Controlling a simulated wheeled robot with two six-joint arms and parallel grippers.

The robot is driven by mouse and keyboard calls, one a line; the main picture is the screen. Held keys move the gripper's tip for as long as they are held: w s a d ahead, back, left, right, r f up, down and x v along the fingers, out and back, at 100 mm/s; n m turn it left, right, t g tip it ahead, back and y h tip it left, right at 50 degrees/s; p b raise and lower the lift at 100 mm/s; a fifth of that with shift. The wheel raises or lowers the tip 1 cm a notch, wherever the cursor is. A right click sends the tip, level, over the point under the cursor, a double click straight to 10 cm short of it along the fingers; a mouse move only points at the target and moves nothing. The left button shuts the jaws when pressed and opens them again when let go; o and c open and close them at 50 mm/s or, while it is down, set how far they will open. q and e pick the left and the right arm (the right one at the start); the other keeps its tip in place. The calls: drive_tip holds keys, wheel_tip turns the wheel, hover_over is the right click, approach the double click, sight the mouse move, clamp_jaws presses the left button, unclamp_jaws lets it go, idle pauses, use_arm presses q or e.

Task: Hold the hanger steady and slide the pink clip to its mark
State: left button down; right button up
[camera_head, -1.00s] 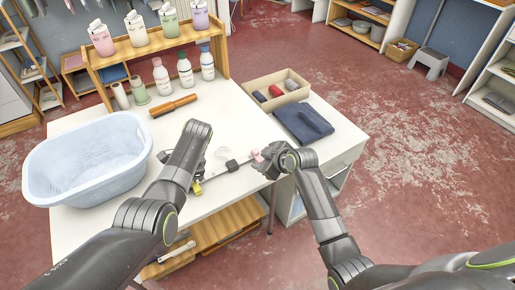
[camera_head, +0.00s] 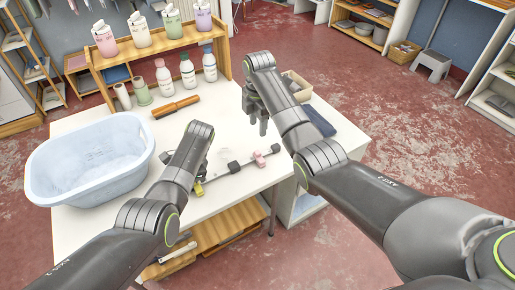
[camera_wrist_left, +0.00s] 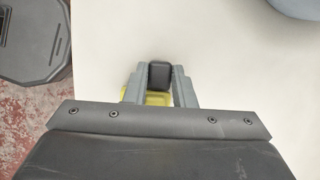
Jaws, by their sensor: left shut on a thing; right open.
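The hanger (camera_head: 219,177) is a thin bar lying across the white table's front, with dark blocks along it. The pink clip (camera_head: 259,158) sits on the bar near its right end, between a dark block and the dark end piece. A yellow piece (camera_head: 198,188) shows near the left end, also in the left wrist view (camera_wrist_left: 157,98). My left gripper (camera_wrist_left: 159,72) is shut on the hanger's dark end block; in the head view my forearm partly covers it. My right gripper (camera_head: 257,126) is open and empty, above the table behind the pink clip. I cannot make out the mark.
A pale blue basket (camera_head: 60,180) stands at the table's left. An orange-handled tool (camera_head: 175,107), bottles (camera_head: 187,70) and a wooden rack (camera_head: 160,45) are at the back. A beige box (camera_head: 297,84) and dark folded cloth (camera_head: 318,121) lie right, partly behind my right arm.

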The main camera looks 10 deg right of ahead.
sight(258, 152)
wheel_tip(258, 152, down, 12)
drive_tip(key=shift+w+r, duration=0.1)
drive_tip(key=shift+r, duration=0.05)
idle(0.3)
clamp_jaws()
idle(0.4)
